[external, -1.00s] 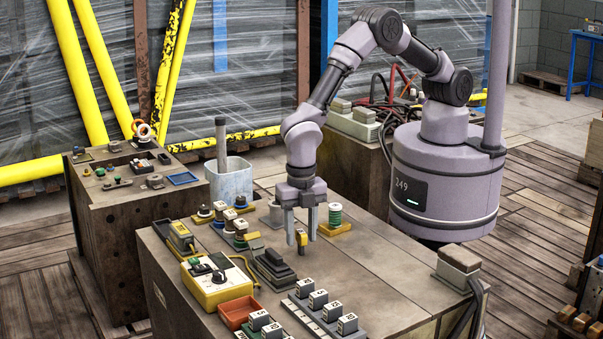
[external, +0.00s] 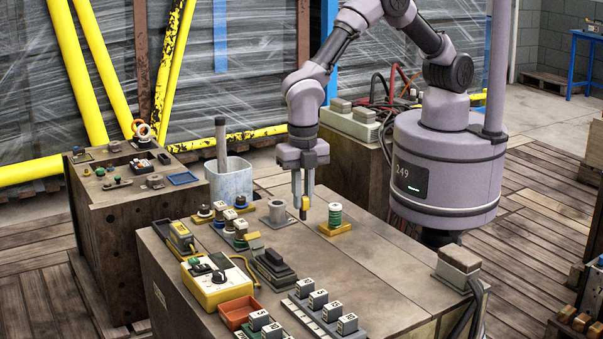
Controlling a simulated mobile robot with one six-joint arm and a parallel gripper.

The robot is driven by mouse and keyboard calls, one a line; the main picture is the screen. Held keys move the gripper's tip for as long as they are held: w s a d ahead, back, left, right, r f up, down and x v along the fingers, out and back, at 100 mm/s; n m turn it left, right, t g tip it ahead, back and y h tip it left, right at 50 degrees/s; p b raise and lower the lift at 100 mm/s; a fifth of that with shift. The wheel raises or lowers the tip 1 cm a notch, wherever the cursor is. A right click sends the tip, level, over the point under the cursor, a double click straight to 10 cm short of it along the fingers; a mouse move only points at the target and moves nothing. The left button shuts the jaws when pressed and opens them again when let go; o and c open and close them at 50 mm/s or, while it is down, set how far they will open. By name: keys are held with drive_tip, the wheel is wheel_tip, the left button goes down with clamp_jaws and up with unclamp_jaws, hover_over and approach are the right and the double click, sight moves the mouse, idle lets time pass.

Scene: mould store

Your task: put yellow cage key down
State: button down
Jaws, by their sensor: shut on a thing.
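My gripper (external: 303,194) points down above the wooden crate table (external: 330,275), near its back edge. Its two fingers are shut on the yellow cage key (external: 305,204), a small yellow piece with a dark lower end. The key hangs upright at the fingertips and appears to be clear of the table top. A short grey cylinder (external: 277,212) stands just left of it. A green spool on a yellow base (external: 335,216) stands just right of it.
Left on the table are a yellow control box (external: 217,283), a dark block (external: 272,265) and small knobs. Numbered white-topped blocks (external: 318,299) stand in front, beside an orange tray (external: 236,312). A pale bucket (external: 229,183) stands behind. The table's right-middle is clear.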

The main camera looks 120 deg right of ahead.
drive_tip(key=s+a+f+n, duration=0.15)
drive_tip(key=s+n, duration=0.25)
drive_tip(key=s, duration=0.5)
drive_tip(key=s+a+f+n+p, duration=0.1)
drive_tip(key=s+a+n, duration=0.2)
drive_tip(key=s, duration=0.5)
drive_tip(key=s+a+f+n, duration=0.2)
drive_tip(key=s+a+n, duration=0.15)
drive_tip(key=s, duration=0.55)
drive_tip(key=w+a, duration=0.2)
drive_tip(key=w, duration=0.2)
drive_tip(key=w+a+f+b, duration=0.1)
drive_tip(key=w+a, duration=0.1)
drive_tip(key=w, duration=0.3)
drive_tip(key=w+a+b, duration=0.1)
drive_tip(key=w, duration=0.4)
drive_tip(key=shift+w+a+f, duration=0.15)
drive_tip(key=shift+a+f, duration=0.05)
drive_tip(key=shift+a, duration=0.2)
wheel_tip(320, 180, down, 4)
drive_tip(key=shift+r+b, duration=0.25)
drive_tip(key=shift+b, duration=0.9)
drive_tip(key=shift+r, duration=0.15)
drive_tip(key=c, duration=1.4)
unclamp_jaws()
